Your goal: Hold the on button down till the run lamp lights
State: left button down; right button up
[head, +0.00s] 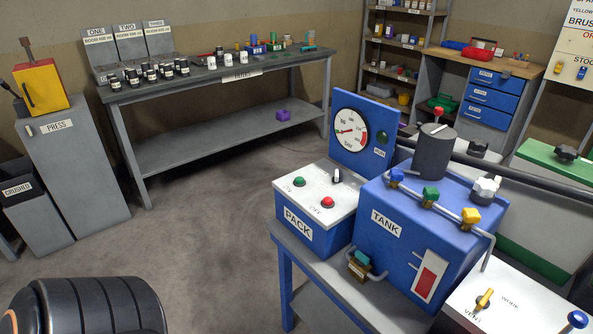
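The green button (299,181) stands on the white top of the blue box marked PACK (297,226), at the right of the middle. Its small label is too blurred to read. The lamp looks unlit. Nothing touches the green button. Neither of my grippers is in view.
A blue TANK (377,249) with several coloured valve handles stands right of the box on the same bench (351,297). A dark ribbed rounded shape (85,305) fills the bottom left. Open floor (215,240) lies left of the bench. A long workbench (205,80) stands behind.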

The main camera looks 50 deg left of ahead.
aim_at(299, 180)
jog(key=j, duration=0.45)
jog(key=i+j, duration=0.15)
jog(key=j, duration=0.75)
jog(key=i, duration=0.05)
